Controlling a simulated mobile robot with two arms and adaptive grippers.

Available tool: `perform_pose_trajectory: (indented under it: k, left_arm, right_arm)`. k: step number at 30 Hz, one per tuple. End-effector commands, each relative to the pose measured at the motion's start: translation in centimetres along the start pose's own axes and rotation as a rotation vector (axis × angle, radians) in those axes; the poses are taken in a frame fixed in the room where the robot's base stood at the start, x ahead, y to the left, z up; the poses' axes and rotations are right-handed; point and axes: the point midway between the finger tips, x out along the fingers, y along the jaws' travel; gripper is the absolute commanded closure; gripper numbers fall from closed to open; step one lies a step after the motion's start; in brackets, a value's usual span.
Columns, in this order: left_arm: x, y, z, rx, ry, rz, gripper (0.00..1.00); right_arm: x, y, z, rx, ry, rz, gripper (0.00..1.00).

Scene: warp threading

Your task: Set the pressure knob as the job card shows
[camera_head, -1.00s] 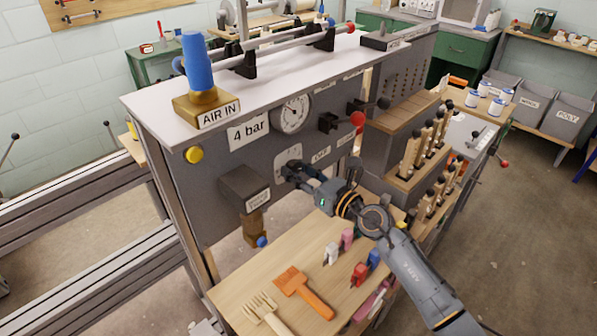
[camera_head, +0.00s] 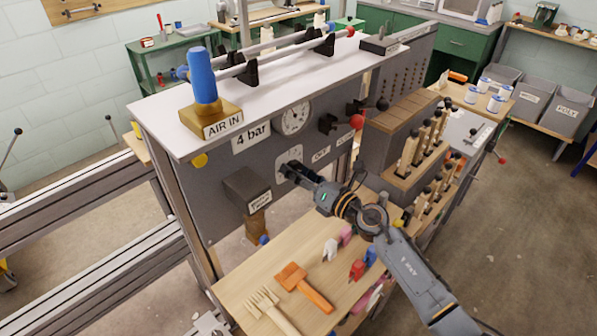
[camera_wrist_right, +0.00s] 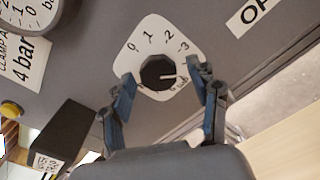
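The pressure knob (camera_wrist_right: 158,72) is a dark round knob on a white dial plate (camera_wrist_right: 150,29) marked 0, 1, 2, 3. Its white line points to the right, past the 3, toward my finger, which hides that part of the scale. My right gripper (camera_wrist_right: 161,76) has one finger on each side of the knob, with visible gaps. In the head view, my right gripper (camera_head: 295,172) is at the dial plate (camera_head: 288,156) and covers much of the knob. A card reading "4 bar" (camera_head: 251,136) is on the panel front. My left gripper is not in view.
A pressure gauge (camera_head: 295,118) sits above the dial. A dark box (camera_head: 246,187) juts out at lower left of it. A wooden bench (camera_head: 240,285) below holds a comb, an orange tool and small coloured items. Levers with red and black balls are at right.

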Motion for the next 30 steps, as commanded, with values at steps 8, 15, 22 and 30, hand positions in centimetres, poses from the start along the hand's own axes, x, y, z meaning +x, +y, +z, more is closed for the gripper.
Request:
perform_pose_trajectory:
  k: [8,15,22,30]
  left_arm:
    - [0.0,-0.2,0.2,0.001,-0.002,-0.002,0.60]
    - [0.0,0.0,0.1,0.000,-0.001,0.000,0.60]
    - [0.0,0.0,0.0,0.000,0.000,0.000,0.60]
    - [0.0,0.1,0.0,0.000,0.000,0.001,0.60]
  right_arm:
    - [-0.3,0.0,0.0,-0.001,0.000,0.000,0.40]
    - [-4.1,-0.2,-0.1,-0.003,0.003,-0.003,0.40]
    - [-9.0,-0.1,-0.1,-0.002,0.003,-0.002,0.40]
    - [-11.8,0.0,0.0,0.000,0.001,-0.001,0.40]
